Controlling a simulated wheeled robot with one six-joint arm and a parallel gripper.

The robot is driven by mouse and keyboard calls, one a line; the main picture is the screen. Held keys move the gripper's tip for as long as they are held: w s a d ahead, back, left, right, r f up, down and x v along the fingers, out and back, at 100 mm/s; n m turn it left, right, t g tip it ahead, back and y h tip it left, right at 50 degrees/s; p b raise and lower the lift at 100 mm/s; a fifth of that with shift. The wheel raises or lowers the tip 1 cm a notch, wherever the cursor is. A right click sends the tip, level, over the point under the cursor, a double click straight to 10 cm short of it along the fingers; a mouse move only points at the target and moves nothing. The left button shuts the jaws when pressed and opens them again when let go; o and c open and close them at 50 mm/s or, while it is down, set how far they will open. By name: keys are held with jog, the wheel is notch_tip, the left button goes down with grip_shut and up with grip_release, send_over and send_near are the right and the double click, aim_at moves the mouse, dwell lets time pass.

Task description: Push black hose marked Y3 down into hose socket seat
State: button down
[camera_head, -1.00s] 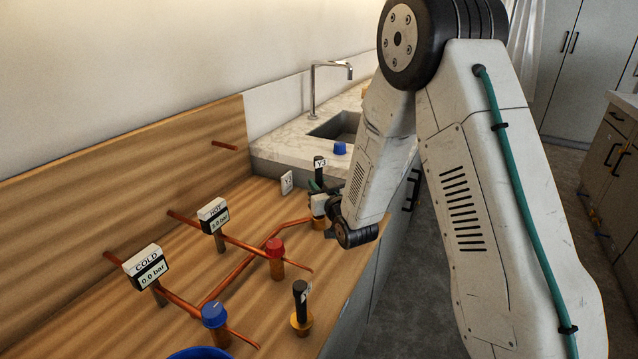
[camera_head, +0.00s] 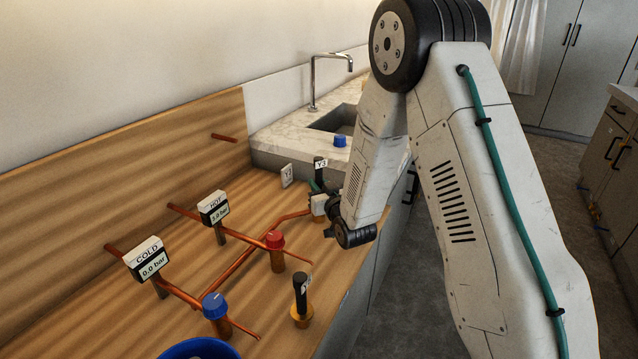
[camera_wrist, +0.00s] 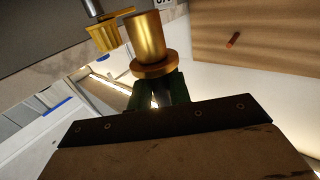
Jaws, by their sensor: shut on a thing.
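The black hose marked Y3 (camera_head: 320,165) stands roughly upright at the far end of the wooden bench, its label near the top. My gripper (camera_head: 317,190) is shut on it below the label. The gripper and my arm hide most of the hose's lower part and its seat, so I cannot tell how deep it sits. In the wrist view, a brass flanged fitting (camera_wrist: 147,38) shows just beyond the green fingers of my gripper (camera_wrist: 160,92). The hose itself cannot be made out there.
A second black hose (camera_head: 300,285) stands in a brass base (camera_head: 301,317) nearer on the bench. A red-capped valve (camera_head: 275,241), a blue-capped valve (camera_head: 214,306), copper pipes and two gauges, HOT (camera_head: 213,207) and COLD (camera_head: 146,259), stand to the left. A blue bowl (camera_head: 200,349) is in front.

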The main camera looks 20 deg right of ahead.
aim_at(320, 173)
jog(key=shift+f, duration=1.3)
jog(key=shift+r, duration=3.35)
jog(key=shift+f, duration=0.55)
jog(key=shift+f, duration=0.35)
jog(key=shift+f, duration=0.3)
jog(key=shift+f, duration=0.35)
jog(key=shift+f, duration=1.5)
